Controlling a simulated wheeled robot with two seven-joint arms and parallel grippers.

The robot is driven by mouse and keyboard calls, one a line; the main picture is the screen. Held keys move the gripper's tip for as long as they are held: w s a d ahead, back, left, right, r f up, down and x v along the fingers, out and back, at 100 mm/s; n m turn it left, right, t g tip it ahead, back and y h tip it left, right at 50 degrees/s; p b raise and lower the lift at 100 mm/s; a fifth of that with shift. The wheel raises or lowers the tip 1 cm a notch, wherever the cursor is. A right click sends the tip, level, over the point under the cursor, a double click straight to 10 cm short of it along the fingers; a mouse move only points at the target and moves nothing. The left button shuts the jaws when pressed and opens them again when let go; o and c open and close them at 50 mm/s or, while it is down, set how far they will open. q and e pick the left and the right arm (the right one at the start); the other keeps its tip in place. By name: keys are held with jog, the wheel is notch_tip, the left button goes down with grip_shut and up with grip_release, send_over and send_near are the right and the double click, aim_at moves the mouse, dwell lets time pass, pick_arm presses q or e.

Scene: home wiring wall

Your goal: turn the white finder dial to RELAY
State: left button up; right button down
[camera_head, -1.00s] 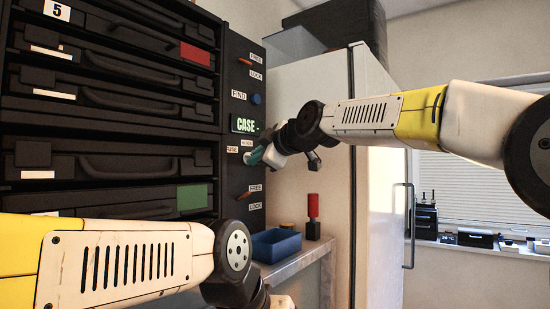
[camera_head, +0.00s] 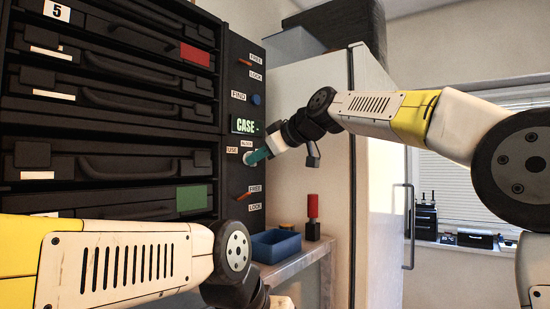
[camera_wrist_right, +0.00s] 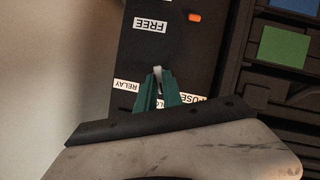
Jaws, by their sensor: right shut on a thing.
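The white finder dial (camera_wrist_right: 158,72) shows as a small white piece between my right fingertips in the right wrist view; most of it is hidden. My right gripper (camera_wrist_right: 158,84) is shut on it with teal fingers. In the head view my right gripper (camera_head: 256,157) reaches the black panel just below the CASE display (camera_head: 244,125). The RELAY label (camera_wrist_right: 126,86) and the FUSE label (camera_wrist_right: 193,98) lie on either side of the fingers; a third label between them is partly covered. The dial's exact pointing is unclear. My left arm crosses the lower left, its fingers out of view.
Orange levers with FREE and LOCK labels sit above (camera_head: 245,62) and below (camera_head: 243,196) the dial. A blue knob (camera_head: 256,99) is above the display. A blue bin (camera_head: 275,246) and a red-topped stamp (camera_head: 312,216) stand on the ledge. Black cases (camera_head: 110,165) fill the left rack.

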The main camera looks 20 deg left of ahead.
jog(key=shift+w+d+f+m+g+y, duration=0.15)
jog(key=shift+m+g+y, duration=0.4)
jog(key=shift+m+g, duration=0.9)
jog(key=shift+w+m+g+y, duration=0.2)
jog(key=shift+m+g+y, duration=0.45)
jog(key=shift+m, duration=1.5)
jog(key=shift+w+d+f+m+g+y, duration=0.15)
jog(key=shift+m+g+y, duration=0.35)
jog(key=shift+m+g, duration=0.95)
jog(key=shift+a+m+t, duration=0.1)
jog(key=shift+m+t, duration=0.15)
jog(key=shift+m, duration=0.2)
jog(key=c, duration=1.5)
grip_release()
jog(key=shift+r, duration=0.1)
